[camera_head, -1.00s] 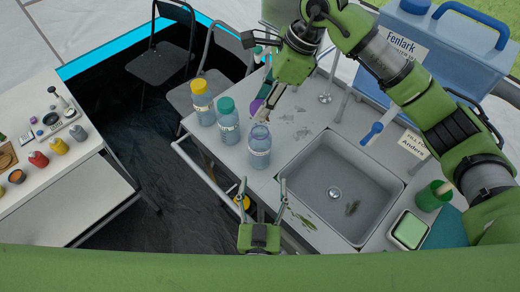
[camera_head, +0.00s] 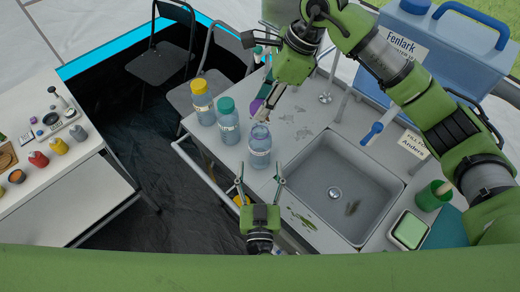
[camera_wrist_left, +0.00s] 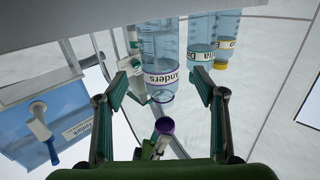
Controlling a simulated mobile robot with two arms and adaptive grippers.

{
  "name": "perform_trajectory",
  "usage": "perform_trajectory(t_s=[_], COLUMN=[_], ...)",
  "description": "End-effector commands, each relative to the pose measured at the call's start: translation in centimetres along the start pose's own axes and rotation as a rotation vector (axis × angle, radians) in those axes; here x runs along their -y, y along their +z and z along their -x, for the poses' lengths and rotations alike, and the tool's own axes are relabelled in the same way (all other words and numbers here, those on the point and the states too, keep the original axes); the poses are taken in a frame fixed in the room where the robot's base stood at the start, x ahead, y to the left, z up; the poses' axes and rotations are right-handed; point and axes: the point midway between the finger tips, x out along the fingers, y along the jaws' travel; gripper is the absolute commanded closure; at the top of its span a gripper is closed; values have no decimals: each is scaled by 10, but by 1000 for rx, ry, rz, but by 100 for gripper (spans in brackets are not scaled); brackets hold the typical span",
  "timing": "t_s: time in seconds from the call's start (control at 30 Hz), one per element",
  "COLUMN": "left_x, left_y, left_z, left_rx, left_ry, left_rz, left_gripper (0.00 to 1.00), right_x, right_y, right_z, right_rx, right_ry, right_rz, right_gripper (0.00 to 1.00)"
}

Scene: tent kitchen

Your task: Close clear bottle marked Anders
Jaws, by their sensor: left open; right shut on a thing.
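The clear bottle marked Anders (camera_head: 260,155) stands upright and uncapped on the counter, left of the sink. It also shows upside down in the left wrist view (camera_wrist_left: 160,50), label facing the camera. My left gripper (camera_head: 259,181) is open and empty just in front of the bottle; its fingers (camera_wrist_left: 164,85) appear either side of the bottle in the wrist view, not touching it. My right gripper (camera_head: 262,110) is shut on a purple cap (camera_head: 256,107), held above and behind the bottle. The cap also shows in the left wrist view (camera_wrist_left: 165,126), apart from the bottle's mouth.
A green-capped bottle (camera_head: 228,125) and a yellow-capped bottle (camera_head: 203,104) stand close by on the left. The sink (camera_head: 335,190) lies to the right. A blue water container (camera_head: 430,55) stands at the back right, and a white side table (camera_head: 60,190) is at the left.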

Motion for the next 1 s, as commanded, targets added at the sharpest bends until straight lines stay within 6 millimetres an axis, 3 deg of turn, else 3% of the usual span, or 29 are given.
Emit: perform_trajectory(t_s=[0.1, 0.33, 0.77, 0.87, 1.0], left_x=[0, 0, 0, 0, 0], left_y=[-1, 0, 0, 0, 0], left_z=[-24, -54, -62, -62, -62], left_rx=[-2, -1, 1, 1, 1], left_ry=[0, 0, 0, 0, 0], left_rz=[-1, 0, 0, 0, 0], left_gripper=[36, 36, 36, 57, 94], right_x=[0, 0, 0, 0, 0], right_y=[0, 0, 0, 0, 0], right_z=[0, 0, 0, 0, 0], right_rx=[0, 0, 0, 0, 0], right_ry=[0, 0, 0, 0, 0], right_rz=[0, 0, 0, 0, 0], right_gripper=[73, 73, 73, 73, 73])
